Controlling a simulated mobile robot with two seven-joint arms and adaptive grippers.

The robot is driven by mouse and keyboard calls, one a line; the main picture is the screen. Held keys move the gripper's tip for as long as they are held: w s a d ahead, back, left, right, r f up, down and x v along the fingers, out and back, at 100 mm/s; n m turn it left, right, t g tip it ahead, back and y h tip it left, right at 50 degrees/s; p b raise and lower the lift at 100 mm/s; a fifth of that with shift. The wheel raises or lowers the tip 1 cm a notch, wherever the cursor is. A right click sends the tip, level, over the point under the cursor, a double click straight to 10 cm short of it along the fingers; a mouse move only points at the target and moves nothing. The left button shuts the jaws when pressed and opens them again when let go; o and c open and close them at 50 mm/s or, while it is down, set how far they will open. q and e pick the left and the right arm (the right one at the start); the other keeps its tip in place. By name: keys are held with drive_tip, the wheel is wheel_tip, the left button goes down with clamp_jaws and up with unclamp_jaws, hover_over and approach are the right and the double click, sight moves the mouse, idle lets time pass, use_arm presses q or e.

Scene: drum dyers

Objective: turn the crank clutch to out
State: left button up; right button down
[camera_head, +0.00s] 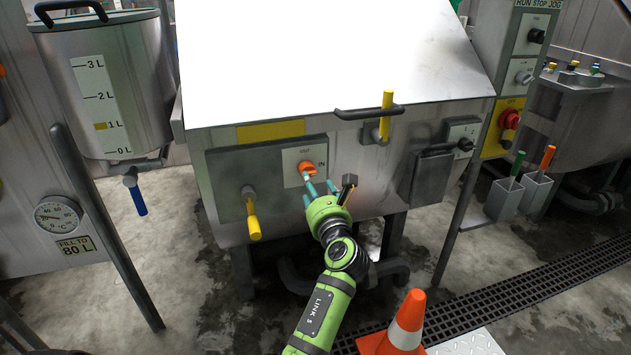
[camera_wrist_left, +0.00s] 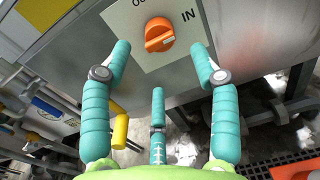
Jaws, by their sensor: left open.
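The crank clutch is an orange round knob (camera_head: 307,168) on a white plate marked OUT and IN, on the front of the machine's grey panel. In the left wrist view the knob (camera_wrist_left: 159,34) shows a pale pointer mark directed right, toward IN. My left gripper (camera_head: 322,188) is open with three teal fingers, just below and in front of the knob. In the left wrist view the fingers of the gripper (camera_wrist_left: 159,62) spread to both sides below the knob, apart from it and holding nothing. My right gripper is not in view.
A yellow-handled valve (camera_head: 253,218) hangs left of the knob. A grey bar handle (camera_head: 362,113) with an upright yellow lever (camera_head: 386,115) sits above right. A grey box (camera_head: 431,178) stands farther right. An orange cone (camera_head: 406,325) is on the floor near my arm.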

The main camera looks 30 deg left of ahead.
sight(308, 171)
use_arm(q)
drive_tip(key=x, duration=0.6)
drive_tip(key=shift+w+a+f, duration=0.1)
drive_tip(key=shift+w+a, duration=0.05)
drive_tip(key=shift+a, duration=0.05)
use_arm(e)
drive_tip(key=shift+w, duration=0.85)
use_arm(q)
drive_tip(key=c, duration=1.1)
